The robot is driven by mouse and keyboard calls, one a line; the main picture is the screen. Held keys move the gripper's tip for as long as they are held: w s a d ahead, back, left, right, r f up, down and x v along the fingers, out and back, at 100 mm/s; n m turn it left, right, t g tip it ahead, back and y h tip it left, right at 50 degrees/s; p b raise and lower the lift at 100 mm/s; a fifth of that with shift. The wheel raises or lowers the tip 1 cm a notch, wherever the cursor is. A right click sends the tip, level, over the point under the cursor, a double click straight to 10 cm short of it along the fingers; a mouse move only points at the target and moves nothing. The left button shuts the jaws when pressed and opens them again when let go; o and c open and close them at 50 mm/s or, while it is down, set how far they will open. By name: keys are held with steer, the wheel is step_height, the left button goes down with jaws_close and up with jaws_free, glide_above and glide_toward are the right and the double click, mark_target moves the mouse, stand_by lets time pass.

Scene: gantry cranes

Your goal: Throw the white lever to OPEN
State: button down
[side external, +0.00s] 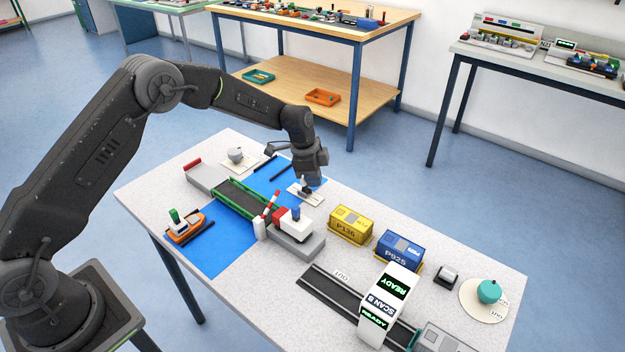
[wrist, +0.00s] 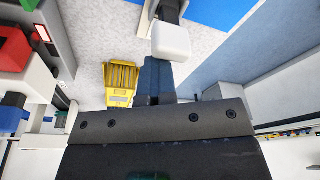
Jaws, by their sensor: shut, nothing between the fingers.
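The white lever shows in the wrist view as a pale block-shaped knob (wrist: 171,42) on a dark stem. Its stem runs up to a light mount at the top edge of that view. In the side view my gripper (side external: 306,186) is low over a small cream plate (side external: 317,203) at the back edge of the blue mat, and it largely hides the lever there. In the wrist view my gripper's fingertips (wrist: 156,63) are shut and empty, right beside the knob. I cannot tell whether they touch it. No OPEN marking is readable.
A red-and-white unit with a blue knob (side external: 295,212) and a striped barrier (side external: 270,205) stand in front of my gripper. A yellow container (side external: 350,225) and a blue container (side external: 398,250) stand to the right. Another plate with a grey knob (side external: 236,155) is at the left.

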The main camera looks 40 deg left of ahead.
steer(key=d+v, duration=0.1)
steer(key=v, duration=0.5)
steer(key=shift+w+r, duration=0.25)
steer(key=shift+d, duration=0.1)
stand_by(0.5)
steer(key=s+r+n+t+y, duration=0.15)
steer(key=s+r+n, duration=0.35)
steer(key=s+r, duration=1.15)
steer(key=s+a+r+n+t, duration=0.1)
steer(key=s+n, duration=0.2)
steer(key=s, duration=0.7)
steer(key=s+a+n+t, duration=0.1)
steer(key=s+n, duration=0.3)
steer(key=s, duration=0.6)
steer(key=shift+r+t, duration=0.35)
steer(key=shift+r, duration=0.05)
steer(key=shift+a+y, duration=0.1)
steer(key=shift+y, duration=0.15)
